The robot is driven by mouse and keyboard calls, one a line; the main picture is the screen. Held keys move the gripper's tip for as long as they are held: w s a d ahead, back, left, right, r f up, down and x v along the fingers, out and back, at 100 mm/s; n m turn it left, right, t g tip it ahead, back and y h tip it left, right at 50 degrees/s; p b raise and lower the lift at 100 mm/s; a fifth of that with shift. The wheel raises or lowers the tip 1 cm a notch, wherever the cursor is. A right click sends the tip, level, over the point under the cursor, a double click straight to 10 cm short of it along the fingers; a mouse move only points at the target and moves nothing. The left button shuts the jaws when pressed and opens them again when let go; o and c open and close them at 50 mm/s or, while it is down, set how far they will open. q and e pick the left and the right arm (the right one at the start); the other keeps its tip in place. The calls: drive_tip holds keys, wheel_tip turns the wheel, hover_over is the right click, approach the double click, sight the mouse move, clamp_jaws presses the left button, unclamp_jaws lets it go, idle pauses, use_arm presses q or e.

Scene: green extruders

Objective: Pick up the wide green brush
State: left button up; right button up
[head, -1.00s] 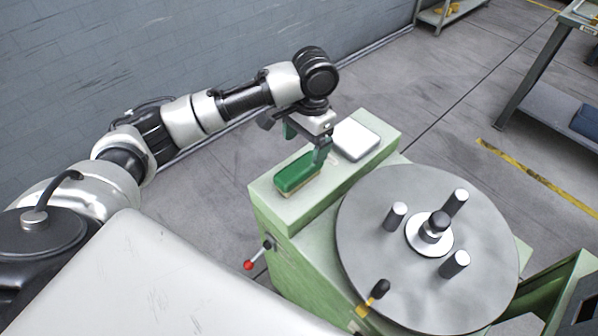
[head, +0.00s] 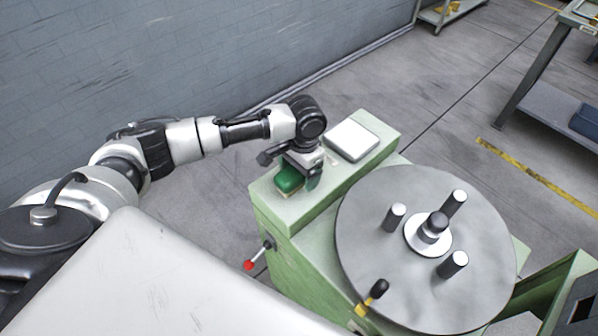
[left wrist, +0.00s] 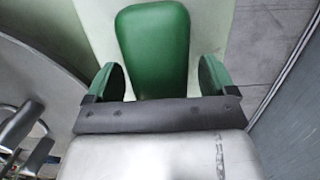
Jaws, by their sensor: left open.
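The wide green brush (head: 289,180) lies on the pale green ledge of the machine in the head view, its far part hidden by my left gripper. My left gripper (head: 306,178) is low over the brush. In the left wrist view the green brush (left wrist: 153,45) lies ahead, between the two green-padded fingers of my left gripper (left wrist: 162,78). The fingers are open, one on each side of the brush, with a gap showing on both sides. I cannot tell whether their tips reach down beside it. My right gripper is not in view.
A white square block (head: 352,140) sits on the same ledge (head: 330,190), just behind my gripper. A large round grey plate (head: 375,270) with upright pegs stands to the right. A red-knobbed lever (head: 249,265) sticks out at the ledge's left front.

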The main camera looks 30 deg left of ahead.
use_arm(q)
drive_tip(key=c, duration=1.1)
drive_tip(key=shift+o, duration=0.2)
drive_tip(key=shift+r, duration=0.1)
drive_tip(key=shift+r, duration=0.1)
drive_tip(key=r, duration=0.4)
drive_tip(key=shift+w+d+b, duration=0.1)
drive_tip(key=shift+d+b, duration=0.1)
drive_tip(key=shift+b, duration=0.1)
drive_tip(key=w+d+r+b, duration=0.1)
drive_tip(key=w+d+r, duration=0.2)
drive_tip(key=d+r, duration=0.3)
drive_tip(key=d, duration=0.4)
drive_tip(key=shift+w+d+r, duration=0.35)
